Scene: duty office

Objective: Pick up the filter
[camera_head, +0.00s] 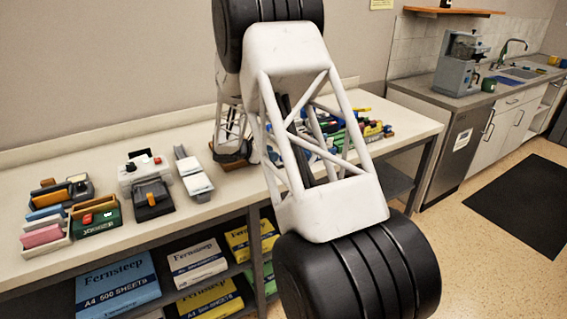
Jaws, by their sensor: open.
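I cannot make out a thing that is surely the filter. My arm's large white lattice link fills the middle of the view and hides part of the long table (130,247). A further lattice part of my arm comes down behind it to the table. A dark piece with a brown lower edge (233,158) shows at its lower end, and I cannot tell what it is. My gripper's fingers do not show.
Trays of coloured boxes (45,232), a white device (143,172), a black-and-orange device (153,200) and a grey device (193,176) stand left. Colourful small items (345,135) crowd the right. Paper packs (117,285) lie below. A coffee machine (460,65) stands on the far counter.

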